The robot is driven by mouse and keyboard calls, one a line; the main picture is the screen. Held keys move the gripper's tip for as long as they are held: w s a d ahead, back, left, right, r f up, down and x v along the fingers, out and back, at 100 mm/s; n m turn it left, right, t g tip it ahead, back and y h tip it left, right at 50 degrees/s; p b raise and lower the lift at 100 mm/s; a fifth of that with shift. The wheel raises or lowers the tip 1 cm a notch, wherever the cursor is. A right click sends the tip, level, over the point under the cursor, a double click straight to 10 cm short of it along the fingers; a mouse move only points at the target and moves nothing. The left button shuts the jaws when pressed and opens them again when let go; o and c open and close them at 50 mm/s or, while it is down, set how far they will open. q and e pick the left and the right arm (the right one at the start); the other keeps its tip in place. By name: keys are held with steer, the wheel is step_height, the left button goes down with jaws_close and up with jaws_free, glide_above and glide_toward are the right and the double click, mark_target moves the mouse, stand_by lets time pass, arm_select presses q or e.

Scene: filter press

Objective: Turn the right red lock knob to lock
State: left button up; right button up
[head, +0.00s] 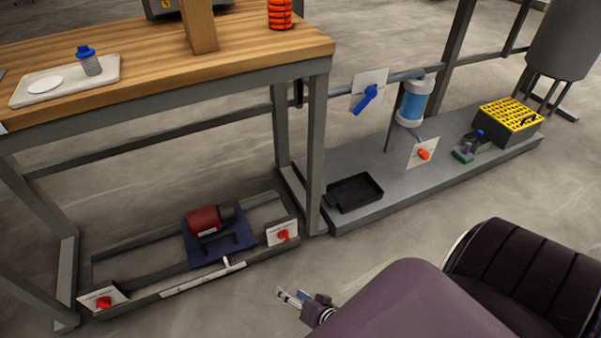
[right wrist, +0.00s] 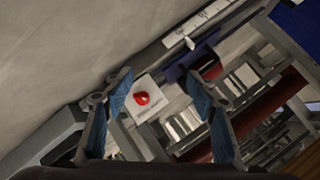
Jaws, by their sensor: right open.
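The right red lock knob (head: 283,235) sits on a white plate (head: 271,240) at the right end of the low frame under the table. In the right wrist view the red knob (right wrist: 142,98) shows between my fingers, beyond the tips, with its white plate (right wrist: 153,113) around it. My right gripper (head: 284,294) is open and empty, in front of the frame and apart from the knob. Its two blue-padded fingers (right wrist: 160,88) are spread in the right wrist view. The left red knob (head: 103,302) is on another plate at the frame's left end. My left gripper is not in view.
A red motor-like unit (head: 205,220) on a blue base (head: 237,240) stands in the low frame. A grey platform (head: 400,190) with a black tray (head: 354,192) lies to the right.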

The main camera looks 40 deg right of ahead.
steer(key=s+a+r+n+g+p, duration=0.2)
steer(key=s+n+p, duration=0.2)
steer(key=s+p, duration=0.3)
steer(key=shift+a+r+n+g+p, duration=0.15)
steer(key=shift+r+n+g+p, duration=0.2)
steer(key=shift+p, duration=0.25)
steer(key=shift+f, duration=0.1)
